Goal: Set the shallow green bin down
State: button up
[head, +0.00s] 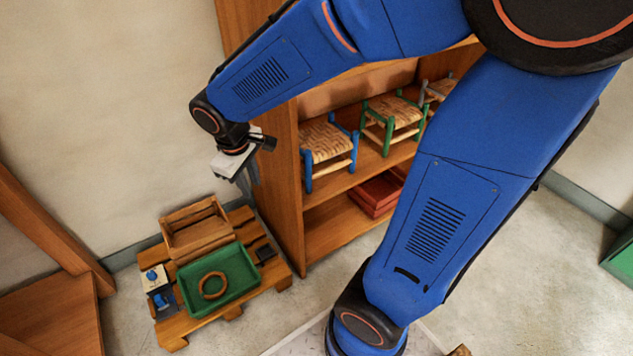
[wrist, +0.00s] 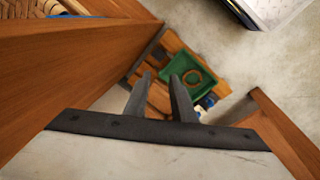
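The shallow green bin (head: 238,263) sits on a low wooden pallet (head: 232,313) on the floor, with a brown ring (head: 212,286) lying in it. The bin also shows in the wrist view (wrist: 178,63), beyond my fingertips. My gripper (head: 250,184) is high above the pallet, beside the wooden shelf unit. In the wrist view its two fingers (wrist: 160,80) are apart with nothing between them. The gripper does not touch the bin.
A wooden crate (head: 196,231) stands behind the bin on the pallet. Small blue and white items (head: 157,280) lie left of the bin, a dark item (head: 265,252) right. A shelf unit (head: 285,190) holds stools (head: 326,142) and red trays (head: 376,193). Wooden furniture (head: 45,225) stands left.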

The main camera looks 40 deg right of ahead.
jog(key=s+d+r+m+t, duration=0.1)
jog(key=s+d+r+m, duration=0.1)
jog(key=s, duration=0.3)
jog(key=s+d+r+m+t+y, duration=0.1)
jog(key=s+d+r+m, duration=0.1)
jog(key=s, duration=0.4)
jog(key=s+d+r+m+t, duration=0.1)
jog(key=s+d+r, duration=0.3)
jog(key=s+r, duration=0.1)
jog(key=shift+s+d+m, duration=0.2)
jog(key=shift+s+m, duration=0.2)
jog(key=shift+s, duration=0.1)
